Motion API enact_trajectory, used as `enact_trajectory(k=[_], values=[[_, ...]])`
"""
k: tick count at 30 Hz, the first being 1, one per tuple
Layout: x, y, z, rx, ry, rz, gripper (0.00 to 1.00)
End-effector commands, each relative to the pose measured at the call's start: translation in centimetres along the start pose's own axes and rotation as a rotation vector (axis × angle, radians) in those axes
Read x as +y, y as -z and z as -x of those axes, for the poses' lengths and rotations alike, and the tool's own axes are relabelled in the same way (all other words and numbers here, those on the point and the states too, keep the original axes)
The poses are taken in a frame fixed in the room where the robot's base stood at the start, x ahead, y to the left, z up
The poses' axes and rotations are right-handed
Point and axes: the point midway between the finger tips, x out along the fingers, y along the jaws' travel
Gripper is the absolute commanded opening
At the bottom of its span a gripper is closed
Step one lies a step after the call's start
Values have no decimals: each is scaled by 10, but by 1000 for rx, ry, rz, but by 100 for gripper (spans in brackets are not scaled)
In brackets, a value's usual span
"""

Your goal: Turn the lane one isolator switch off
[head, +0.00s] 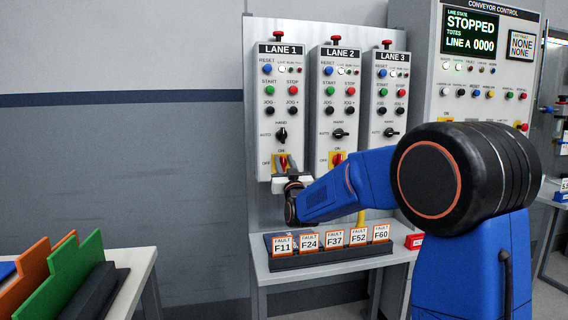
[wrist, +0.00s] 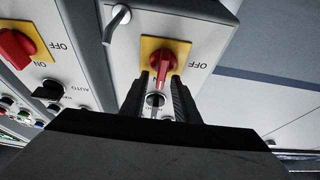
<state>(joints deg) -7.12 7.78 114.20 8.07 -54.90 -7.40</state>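The lane one isolator switch (head: 283,162) is a red handle on a yellow plate at the bottom of the lane one panel (head: 267,130). In the wrist view its red handle (wrist: 162,62) shows upside down, upright in line with the panel and pointing away from the OFF label at the side. My gripper (head: 287,178) is at the bottom of this panel, just in front of the switch. In the wrist view my gripper (wrist: 159,83) has its two dark fingers apart, one on each side of the handle's end. Contact with the handle cannot be made out.
The lane two isolator (wrist: 15,46) is close by on the neighbouring panel. A grey lever (wrist: 117,22) sticks out beside the lane one switch. Below, a table (head: 262,272) bears a rack of fault cards (head: 331,239). The conveyor screen (head: 470,32) reads STOPPED.

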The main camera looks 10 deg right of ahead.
Motion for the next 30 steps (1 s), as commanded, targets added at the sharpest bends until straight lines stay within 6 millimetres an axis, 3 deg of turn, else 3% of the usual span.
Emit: enact_trajectory(k=[6,10,23,30], values=[[0,0,0,0,0,0,28],[0,0,0,0,0,0,0],[0,-1,0,-2,15,36,0],[-2,-2,0,-2,68,163,0]])
